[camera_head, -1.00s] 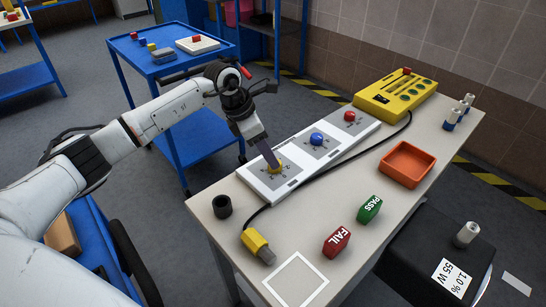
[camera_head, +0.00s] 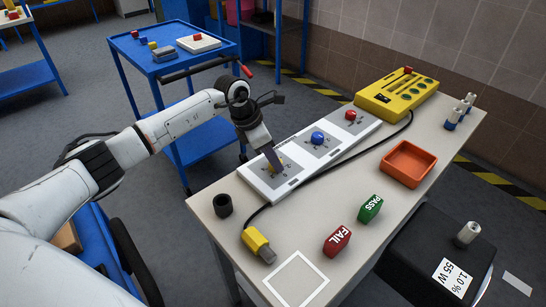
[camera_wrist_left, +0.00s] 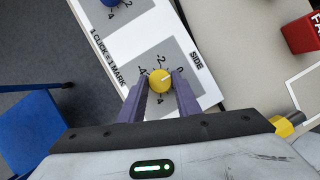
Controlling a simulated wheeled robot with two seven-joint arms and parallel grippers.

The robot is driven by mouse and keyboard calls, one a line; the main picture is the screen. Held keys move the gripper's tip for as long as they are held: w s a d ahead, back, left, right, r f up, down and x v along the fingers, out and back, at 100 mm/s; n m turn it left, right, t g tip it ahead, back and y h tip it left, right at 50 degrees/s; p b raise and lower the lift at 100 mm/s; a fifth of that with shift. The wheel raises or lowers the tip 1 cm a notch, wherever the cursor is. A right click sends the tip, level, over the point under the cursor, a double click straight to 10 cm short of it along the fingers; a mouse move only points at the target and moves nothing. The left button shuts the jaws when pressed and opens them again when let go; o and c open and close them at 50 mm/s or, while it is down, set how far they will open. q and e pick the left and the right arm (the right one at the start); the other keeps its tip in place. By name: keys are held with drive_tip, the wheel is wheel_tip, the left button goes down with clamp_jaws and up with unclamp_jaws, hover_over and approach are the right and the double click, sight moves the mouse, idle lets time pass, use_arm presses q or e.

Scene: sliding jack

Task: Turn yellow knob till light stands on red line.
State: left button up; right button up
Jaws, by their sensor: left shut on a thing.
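The yellow knob (camera_wrist_left: 160,80) is at the near end of a white panel (camera_head: 262,184), on a grey dial square. My left gripper (camera_wrist_left: 160,88) is shut on it, one finger on each side. In the wrist view, the knob's white mark points up and right, roughly toward the "0". In the head view, my left gripper (camera_head: 278,168) comes down onto the panel and mostly hides the knob. A yellow box (camera_head: 397,92) with a dark slot and green round spots lies at the far end. A light on a red line cannot be made out. My right gripper is not in view.
The panel also carries a blue knob (camera_head: 317,138) and a red knob (camera_head: 350,115). An orange tray (camera_head: 408,164), a green PASS block (camera_head: 370,209), a red FAIL block (camera_head: 337,241), a black cup (camera_head: 222,205) and a yellow plug (camera_head: 256,241) share the table. A black cable runs beside the panel.

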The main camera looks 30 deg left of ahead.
use_arm(q)
drive_tip(key=shift+n, duration=0.3)
drive_tip(key=shift+d+r+n+t+y+p, duration=0.15)
drive_tip(key=shift+n+t+y+p, duration=0.2)
drive_tip(key=shift+n+p, duration=0.4)
drive_tip(key=n+y+p, duration=0.1)
drive_tip(key=n, duration=0.2)
drive_tip(key=shift+s+d+n+t, duration=0.1)
drive_tip(key=shift+n+t, duration=0.15)
drive_tip(key=shift+n, duration=0.1)
drive_tip(key=shift+d+n+y+b, duration=0.15)
drive_tip(key=shift+n+y, duration=0.55)
drive_tip(key=shift+n, duration=0.85)
drive_tip(key=shift+n+y+b, duration=0.15)
drive_tip(key=shift+n+y, duration=0.5)
drive_tip(key=shift+n, duration=0.9)
drive_tip(key=o, duration=1)
